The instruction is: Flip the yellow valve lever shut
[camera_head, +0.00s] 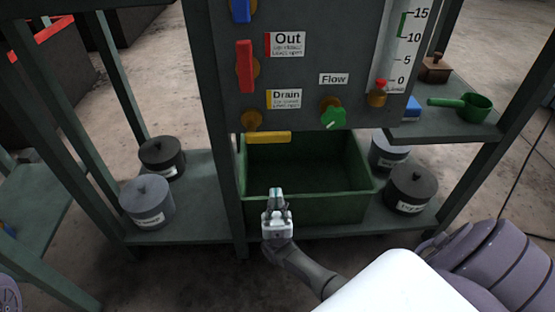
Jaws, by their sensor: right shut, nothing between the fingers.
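The yellow valve lever (268,137) lies horizontal at the lower edge of the grey panel (300,60). It points right from its brass valve body (252,119), just below the "Drain" label (284,99). My right gripper (277,192) is shut and empty. In the picture it shows below the lever, in front of the green bin (345,207), and does not touch the lever. My left gripper is not in view.
A red lever (245,66) stands upright above, with part of a blue lever (240,10) over it. A green knob (333,118) sits right of the yellow lever. Lidded pots (148,202) stand on the lower shelf on both sides of the bin.

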